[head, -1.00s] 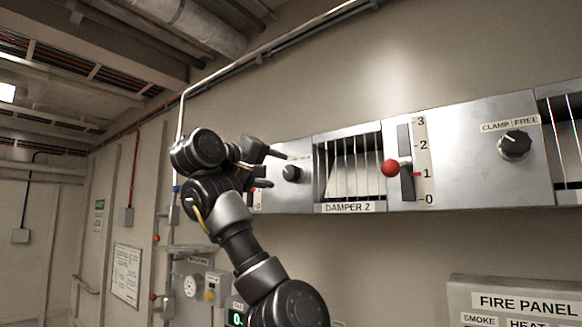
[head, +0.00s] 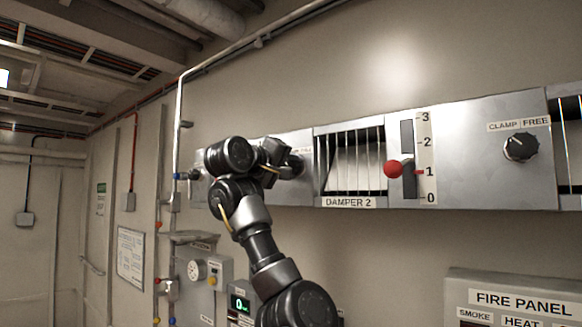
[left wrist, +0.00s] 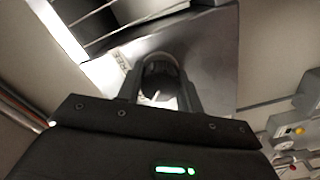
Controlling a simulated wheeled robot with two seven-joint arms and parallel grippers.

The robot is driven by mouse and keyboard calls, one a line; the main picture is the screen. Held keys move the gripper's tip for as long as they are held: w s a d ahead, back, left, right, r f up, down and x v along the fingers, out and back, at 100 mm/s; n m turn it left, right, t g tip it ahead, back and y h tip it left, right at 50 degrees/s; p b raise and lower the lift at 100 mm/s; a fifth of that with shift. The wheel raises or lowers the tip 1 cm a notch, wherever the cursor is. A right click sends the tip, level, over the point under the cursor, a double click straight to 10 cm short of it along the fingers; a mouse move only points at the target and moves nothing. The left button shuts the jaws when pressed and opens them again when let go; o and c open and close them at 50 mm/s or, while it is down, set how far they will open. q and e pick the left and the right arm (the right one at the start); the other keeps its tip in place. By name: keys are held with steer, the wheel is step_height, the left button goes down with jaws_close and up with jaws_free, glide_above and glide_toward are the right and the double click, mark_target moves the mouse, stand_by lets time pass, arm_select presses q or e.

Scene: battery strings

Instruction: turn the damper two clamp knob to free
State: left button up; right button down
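The DAMPER 2 label (head: 348,202) is under a barred opening. On the panel to its right are a red-ended lever (head: 393,169) near 1 and a black clamp knob (head: 521,147) under a CLAMP/FREE label (head: 518,124). My left gripper (head: 287,163) is at another knob, on the panel left of that opening, and largely hides it. In the left wrist view, this dark round knob (left wrist: 160,72) lies between the two fingers of my left gripper (left wrist: 162,85). The fingers stand apart around it; I cannot tell if they touch it. My right gripper is out of view.
A fire panel (head: 510,300) is on the wall at lower right. A gauge box (head: 205,272) and a vertical pipe (head: 180,130) are left of my arm.

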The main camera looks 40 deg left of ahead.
arm_select(q)
steer(key=c, duration=0.3)
steer(key=shift+f+m+b, duration=0.25)
steer(key=shift+m+b, duration=0.15)
steer(key=shift+b, duration=0.4)
steer(key=shift+c, duration=0.2)
steer(key=m+b, duration=0.4)
steer(key=b, duration=0.1)
steer(key=shift+m+b, duration=1.1)
steer(key=shift+m, duration=0.2)
steer(key=m+b, duration=0.1)
steer(key=m, duration=0.1)
steer(key=shift+m+b, duration=0.4)
steer(key=m+b, duration=0.1)
steer(key=m, duration=0.1)
steer(key=shift+r+m, duration=0.1)
steer(key=shift+m, duration=0.2)
steer(key=m+b, duration=0.1)
steer(key=m, duration=0.2)
steer(key=shift+m, duration=0.3)
steer(key=shift+r+m+b, duration=0.1)
steer(key=shift+m+b, duration=0.3)
steer(key=shift+m, duration=0.5)
